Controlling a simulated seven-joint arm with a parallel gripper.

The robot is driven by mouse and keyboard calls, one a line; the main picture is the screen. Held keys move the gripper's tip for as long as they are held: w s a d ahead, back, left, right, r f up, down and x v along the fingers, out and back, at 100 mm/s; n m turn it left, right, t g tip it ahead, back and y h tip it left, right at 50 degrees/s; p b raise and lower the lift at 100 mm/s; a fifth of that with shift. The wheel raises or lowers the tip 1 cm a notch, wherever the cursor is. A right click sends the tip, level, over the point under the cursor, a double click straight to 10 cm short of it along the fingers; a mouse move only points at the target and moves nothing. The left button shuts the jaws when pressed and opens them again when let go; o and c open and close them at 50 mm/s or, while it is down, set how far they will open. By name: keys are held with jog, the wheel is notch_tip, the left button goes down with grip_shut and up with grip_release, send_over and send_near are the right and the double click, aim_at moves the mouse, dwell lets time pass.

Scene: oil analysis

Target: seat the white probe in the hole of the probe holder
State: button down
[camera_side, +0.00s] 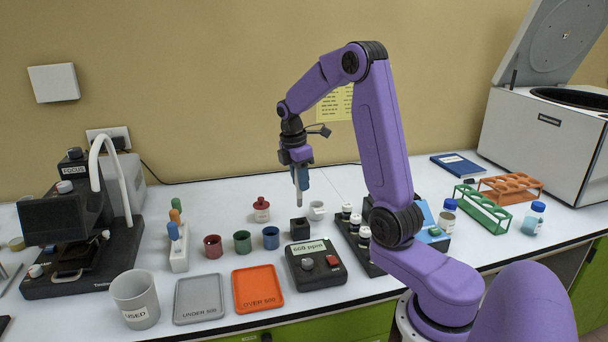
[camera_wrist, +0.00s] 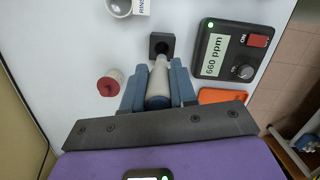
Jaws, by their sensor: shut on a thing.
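The white probe (camera_wrist: 158,88) is held between the blue fingers of my gripper (camera_wrist: 157,80) and points down. It also shows below my gripper (camera_side: 301,180) in the side view, where the probe (camera_side: 299,199) hangs roughly upright. The probe holder (camera_side: 299,226) is a small black block standing on the bench beneath the probe. In the wrist view the probe holder (camera_wrist: 153,39) lies just beyond the probe's tip, and the tip overlaps its near part. The side view shows a small gap between the tip and the block. The hole is partly visible.
A black ppm meter (camera_side: 316,264) stands in front of the holder and a white cup (camera_side: 317,210) behind it. A red-capped bottle (camera_side: 261,210) is at left, near a blue cup (camera_side: 271,238). A rack of vials (camera_side: 352,234) stands at right.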

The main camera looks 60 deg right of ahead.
aim_at(300, 206)
jog(key=shift+f, duration=2.35)
jog(key=shift+f, duration=2.35)
dwell(0.4)
jog(key=c, duration=0.5)
grip_release()
jog(key=shift+r, duration=0.15)
jog(key=shift+r, duration=3.4)
